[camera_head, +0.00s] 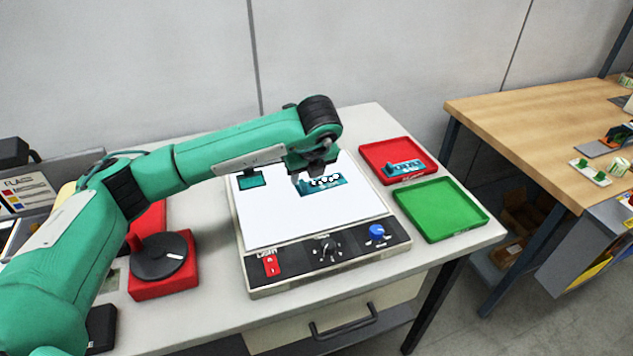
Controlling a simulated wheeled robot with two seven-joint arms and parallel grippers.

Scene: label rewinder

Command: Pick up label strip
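A teal label strip with white round spots (335,182) lies on the white panel (290,215) of the label machine, or just above it; I cannot tell whether they touch. My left gripper (311,177) points down right over the strip's left and upper part and hides some of it. Its fingers are dark and small here, so I cannot tell whether they are open or shut on the strip. My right gripper is not in view.
A red tray (369,151) with a teal piece and a green tray (440,212) stand right of the machine. A black disc on a red base (163,283) stands at left. Machine knobs (377,232) line its front. A wooden bench (530,110) is at right.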

